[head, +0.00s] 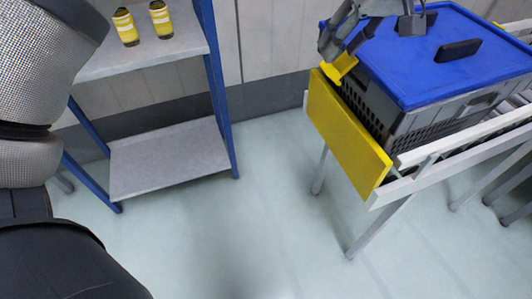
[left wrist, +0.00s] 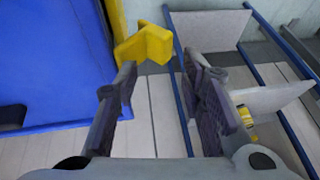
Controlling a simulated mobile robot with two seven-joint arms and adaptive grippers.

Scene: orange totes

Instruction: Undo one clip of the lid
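A dark grey crate (head: 440,122) with a blue lid (head: 430,75) stands at the upper right in the head view. The lid also fills the left of the left wrist view (left wrist: 50,60). Two dark raised pieces lie on the lid, one clearly visible (head: 458,50); I cannot tell if they are clips. My left gripper (head: 341,62) is at the lid's left edge. In the left wrist view its fingers (left wrist: 168,68) are apart, with nothing visibly held between them. My right gripper is not visible.
The crate sits on a white-railed roller conveyor (head: 470,137) with a yellow end plate (head: 345,130). A blue-posted shelf (head: 170,157) stands at the left, with two yellow-labelled containers (head: 126,27) on its upper board. The floor between is clear.

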